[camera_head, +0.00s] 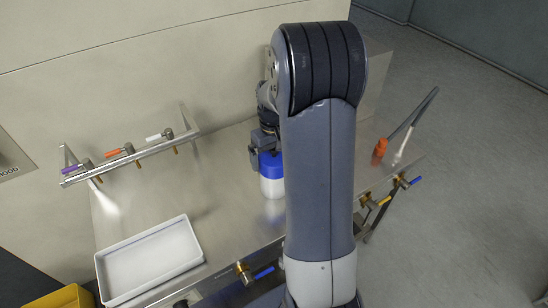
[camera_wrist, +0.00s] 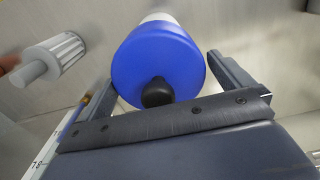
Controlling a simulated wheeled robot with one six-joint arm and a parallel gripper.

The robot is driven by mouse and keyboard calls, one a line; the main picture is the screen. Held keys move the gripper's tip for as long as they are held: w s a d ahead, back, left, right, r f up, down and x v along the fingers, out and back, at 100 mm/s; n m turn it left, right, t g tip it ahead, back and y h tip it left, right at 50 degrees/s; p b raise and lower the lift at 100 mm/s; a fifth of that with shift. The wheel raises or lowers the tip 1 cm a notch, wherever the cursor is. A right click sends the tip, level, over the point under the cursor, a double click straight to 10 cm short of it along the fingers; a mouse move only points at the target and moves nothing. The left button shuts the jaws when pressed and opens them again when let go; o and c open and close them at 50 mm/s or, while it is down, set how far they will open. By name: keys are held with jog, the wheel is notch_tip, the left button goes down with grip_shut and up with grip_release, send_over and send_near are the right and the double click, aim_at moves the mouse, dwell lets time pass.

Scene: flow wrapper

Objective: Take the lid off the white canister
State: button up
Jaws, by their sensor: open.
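The white canister (camera_head: 272,188) stands upright on the steel worktop, with its blue lid (camera_head: 270,164) on top. My arm partly covers its right side in the head view. In the wrist view the blue lid (camera_wrist: 150,55) fills the middle, with a black knob (camera_wrist: 157,92) on it and a strip of the white body (camera_wrist: 158,17) behind. My gripper (camera_wrist: 165,72) is open, with one finger on each side of the lid. Whether the fingers touch the lid I cannot tell. My gripper (camera_head: 262,150) is mostly hidden by my arm in the head view.
A white tray (camera_head: 104,276) lies on the worktop at front left. A rail with several valves (camera_head: 130,156) runs along the wall. An orange item (camera_head: 379,150) and a grey hose (camera_head: 413,115) are at the right. A yellow bin (camera_head: 68,298) sits at bottom left.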

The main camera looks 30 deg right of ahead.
jog(key=c, duration=0.9)
jog(key=shift+r, duration=0.1)
